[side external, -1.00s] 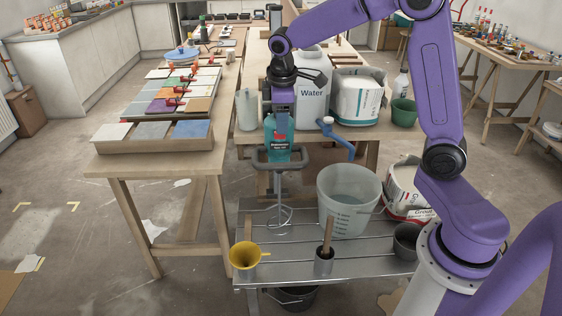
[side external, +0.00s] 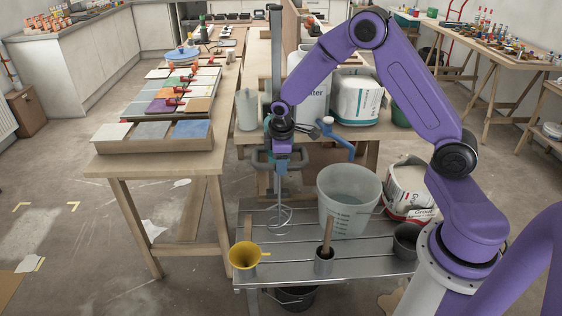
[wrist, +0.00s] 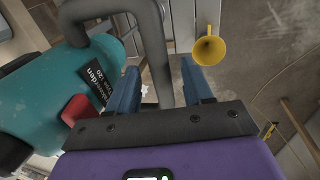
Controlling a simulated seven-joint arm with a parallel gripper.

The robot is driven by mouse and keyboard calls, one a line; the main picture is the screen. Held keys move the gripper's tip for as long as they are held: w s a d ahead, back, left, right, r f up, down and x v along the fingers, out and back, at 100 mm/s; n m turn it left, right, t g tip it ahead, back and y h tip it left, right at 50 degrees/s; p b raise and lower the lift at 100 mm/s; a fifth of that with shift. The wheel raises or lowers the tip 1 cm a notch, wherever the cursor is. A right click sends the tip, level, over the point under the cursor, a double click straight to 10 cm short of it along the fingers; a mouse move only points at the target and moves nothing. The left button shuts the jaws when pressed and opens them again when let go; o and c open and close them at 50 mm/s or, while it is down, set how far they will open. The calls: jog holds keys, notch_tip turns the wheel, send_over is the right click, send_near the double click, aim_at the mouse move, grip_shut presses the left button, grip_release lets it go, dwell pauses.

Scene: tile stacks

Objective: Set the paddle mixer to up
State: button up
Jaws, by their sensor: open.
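The paddle mixer stands upright at the bench edge in the side view, with its grey handle frame (side external: 262,158), a thin shaft and a wire paddle (side external: 281,219) hanging over the slatted metal table. My arm hides most of its teal body there. In the wrist view the teal body (wrist: 108,62) lies at the left with a red part (wrist: 80,109) on it. My gripper (side external: 282,160) is at handle height in front of the mixer. In the wrist view my gripper (wrist: 160,67) is open, with the grey handle bar (wrist: 155,50) passing between its blue fingers. I cannot tell whether they touch it.
A translucent bucket (side external: 348,205) stands right of the paddle. A yellow funnel (side external: 244,256) and a cup with a wooden handle (side external: 324,262) stand at the metal table's front. A tile display table (side external: 150,165) is at the left. A water container stands behind my arm.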

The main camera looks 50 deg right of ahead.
jog(key=shift+f, duration=0.3)
grip_shut()
notch_tip(320, 180, up, 25)
jog(key=shift+f, duration=0.15)
jog(key=shift+w, duration=0.1)
dwell(0.3)
grip_release()
notch_tip(320, 180, up, 17)
jog(key=s+a, duration=0.2)
jog(key=shift+s+a, duration=0.15)
jog(key=shift+s, duration=0.15)
dwell(0.3)
